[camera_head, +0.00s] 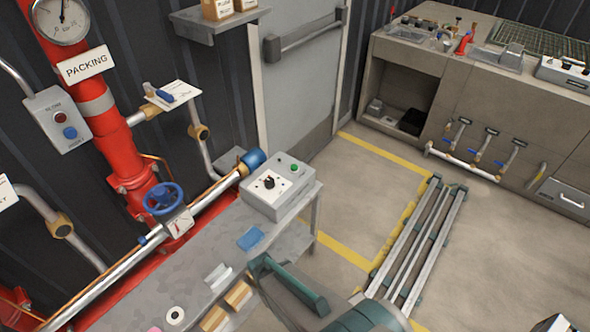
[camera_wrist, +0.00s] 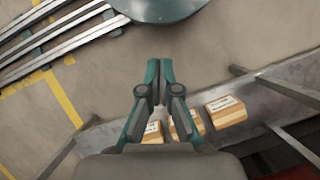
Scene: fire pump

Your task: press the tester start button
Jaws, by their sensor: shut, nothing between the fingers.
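The tester appears to be the light grey box (camera_head: 262,203) at the right end of the metal bench. Its sloped top has a black knob (camera_head: 269,182) on a white plate and a green button (camera_head: 294,168) near the back; I cannot read its markings. My gripper (camera_wrist: 160,70) shows in the wrist view with its fingers together and nothing between them. It points at the floor side of the bench, over small labelled boxes. Neither the tester nor the button shows in the wrist view.
A blue handwheel (camera_head: 163,198) and a pipe with a blue end (camera_head: 252,160) stand behind and left of the tester. A wall box (camera_head: 58,118) has red and blue buttons. Open floor (camera_head: 350,190) lies right of the bench.

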